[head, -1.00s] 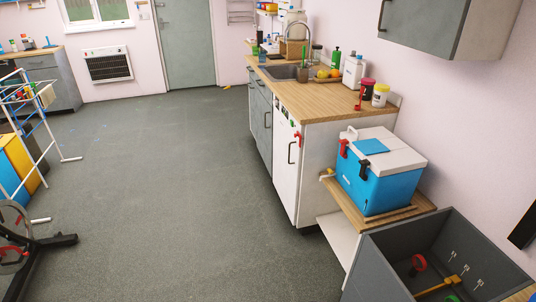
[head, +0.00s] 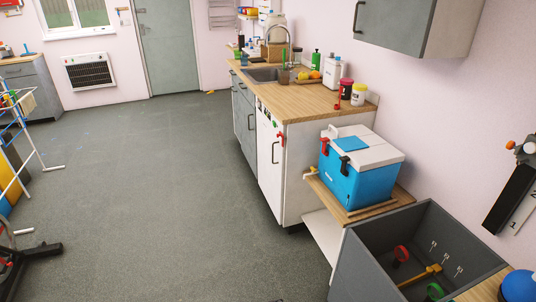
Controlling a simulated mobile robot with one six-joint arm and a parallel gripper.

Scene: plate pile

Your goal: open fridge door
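A white-fronted unit (head: 268,172) stands under the near end of the wooden counter, in the middle of the head view. It may be the fridge; I cannot tell for sure. Its door looks shut and has a dark upright bar handle (head: 274,152). A red hook-like item (head: 281,139) sits at the door's upper right edge. My gripper is not in view.
A blue cool box with a white lid (head: 352,183) stands on a low wooden shelf right of the unit. A grey open bin (head: 342,275) is nearer. A drying rack (head: 35,150) stands at the left. The grey floor (head: 150,190) before the unit is clear.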

